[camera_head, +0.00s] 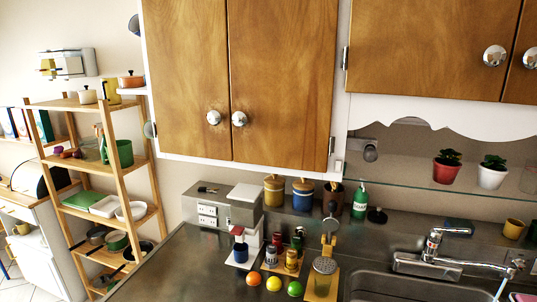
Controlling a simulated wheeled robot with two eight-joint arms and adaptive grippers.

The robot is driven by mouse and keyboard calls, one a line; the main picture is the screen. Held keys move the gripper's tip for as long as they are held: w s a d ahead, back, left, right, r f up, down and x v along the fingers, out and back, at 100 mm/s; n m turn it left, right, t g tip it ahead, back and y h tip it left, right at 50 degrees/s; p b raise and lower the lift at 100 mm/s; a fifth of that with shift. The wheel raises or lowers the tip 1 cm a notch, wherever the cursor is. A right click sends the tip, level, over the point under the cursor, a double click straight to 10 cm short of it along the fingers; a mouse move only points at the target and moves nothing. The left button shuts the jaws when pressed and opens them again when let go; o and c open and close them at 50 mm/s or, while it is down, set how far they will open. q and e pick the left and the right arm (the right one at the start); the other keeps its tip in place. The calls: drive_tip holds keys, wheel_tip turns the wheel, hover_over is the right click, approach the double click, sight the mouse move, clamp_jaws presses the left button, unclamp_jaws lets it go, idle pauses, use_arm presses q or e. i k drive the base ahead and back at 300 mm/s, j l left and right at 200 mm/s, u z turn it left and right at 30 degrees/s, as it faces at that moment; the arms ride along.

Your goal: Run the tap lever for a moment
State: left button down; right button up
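The chrome tap (428,249) stands behind the sink at the right. Its lever (453,232) sits on top and points right, roughly level. The long spout (470,264) reaches right, over the back of the steel sink (370,280). Neither of my grippers shows in the head view, and nothing visible touches the lever.
Left of the sink are orange, yellow and green balls (274,284), jars and a coffee machine (244,207). A green soap bottle (360,202) and a yellow cup (513,229) stand behind. A glass shelf (410,176) and wooden cupboards (280,80) hang above.

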sight(468, 230)
drive_tip(key=z, duration=0.95)
